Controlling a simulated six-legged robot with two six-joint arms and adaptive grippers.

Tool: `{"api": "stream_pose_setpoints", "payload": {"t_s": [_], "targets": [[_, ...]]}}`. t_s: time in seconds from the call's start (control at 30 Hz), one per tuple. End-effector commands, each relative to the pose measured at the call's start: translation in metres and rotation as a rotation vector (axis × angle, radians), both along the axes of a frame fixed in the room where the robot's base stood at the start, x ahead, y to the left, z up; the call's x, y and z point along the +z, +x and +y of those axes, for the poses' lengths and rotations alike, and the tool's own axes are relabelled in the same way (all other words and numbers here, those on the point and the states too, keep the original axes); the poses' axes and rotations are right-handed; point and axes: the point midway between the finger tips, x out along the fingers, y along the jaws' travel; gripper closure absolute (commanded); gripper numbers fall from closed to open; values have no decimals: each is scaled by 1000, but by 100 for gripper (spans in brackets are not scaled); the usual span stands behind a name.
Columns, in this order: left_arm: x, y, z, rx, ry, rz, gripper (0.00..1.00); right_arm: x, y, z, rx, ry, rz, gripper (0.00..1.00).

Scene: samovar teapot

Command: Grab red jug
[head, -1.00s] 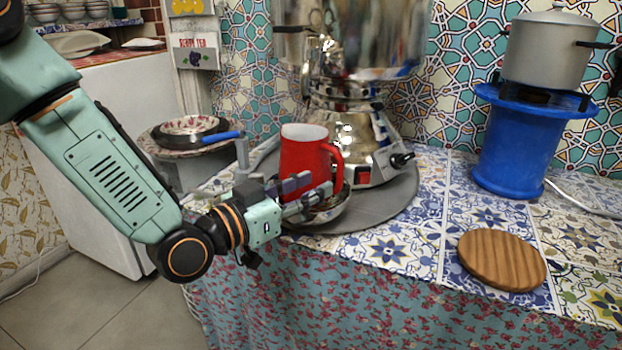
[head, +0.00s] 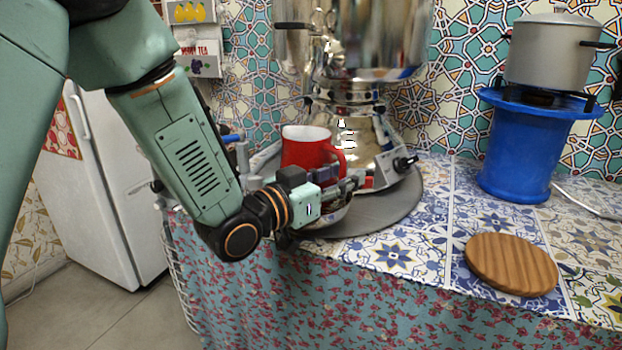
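The red jug (head: 304,151) stands upright in front of the samovar (head: 352,125), with its white inside showing and its handle to the right. My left gripper (head: 342,184) is in front of the jug's lower part and hides its base. The fingers point right, close to the jug, below its handle. I cannot tell whether they touch the jug or how far apart they are. A metal bowl (head: 330,217) shows partly under the gripper. My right gripper is not in view.
A grey round tray (head: 397,208) lies under the samovar. A round wooden board (head: 511,264) lies on the tiled counter at right. A blue stand (head: 528,150) bears a grey pot (head: 549,52). Bare tiles lie between the tray and the board. A white fridge (head: 105,180) stands at left.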

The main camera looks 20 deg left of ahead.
Motion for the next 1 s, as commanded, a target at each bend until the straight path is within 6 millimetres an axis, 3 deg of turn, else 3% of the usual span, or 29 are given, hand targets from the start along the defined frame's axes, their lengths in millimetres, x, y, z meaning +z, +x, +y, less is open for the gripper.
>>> {"api": "stream_pose_setpoints", "payload": {"t_s": [0.3, 0.73, 1.0], "targets": [[0, 4, -2, 1, -2, 1, 63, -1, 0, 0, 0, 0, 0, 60], [0, 3, -2, 0, -1, 0, 100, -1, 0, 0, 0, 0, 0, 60], [0, 3, -2, 0, -1, 0, 100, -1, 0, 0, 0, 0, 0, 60]]}}
